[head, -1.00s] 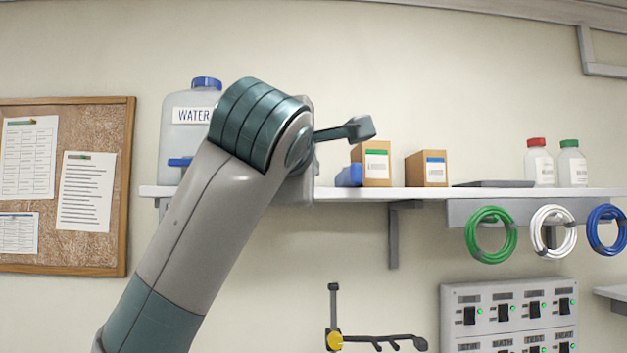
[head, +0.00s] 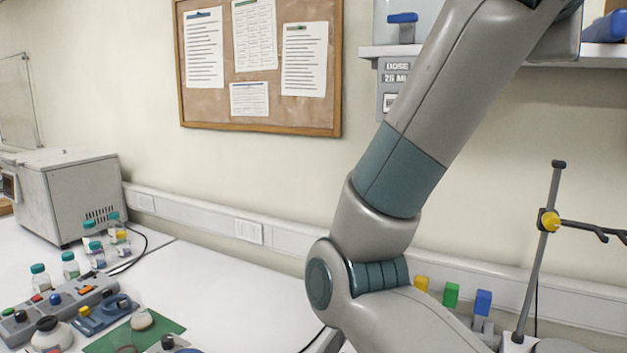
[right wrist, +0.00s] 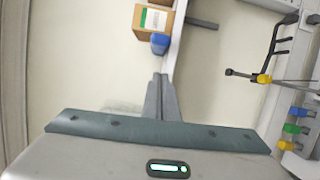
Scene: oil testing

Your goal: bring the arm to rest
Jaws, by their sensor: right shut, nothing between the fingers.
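My right gripper shows in the right wrist view (right wrist: 160,82), with its two grey fingers shut together and nothing between them. Its tips point towards the wall shelf (right wrist: 179,40), close in the picture to a blue object (right wrist: 160,43) and a cardboard box (right wrist: 153,22); I cannot tell the exact gap. In the head view, one of my arms (head: 440,120) rises from the bottom right to the top edge, and its gripper is outside the picture. My left gripper is in neither view.
A bench (head: 215,285) holds a grey box-shaped device (head: 75,195), several teal-capped bottles (head: 70,265) and a green mat (head: 165,332). A cork board (head: 262,118) hangs on the wall. A stand with a clamp (head: 540,230) is at the right. The bench's middle is clear.

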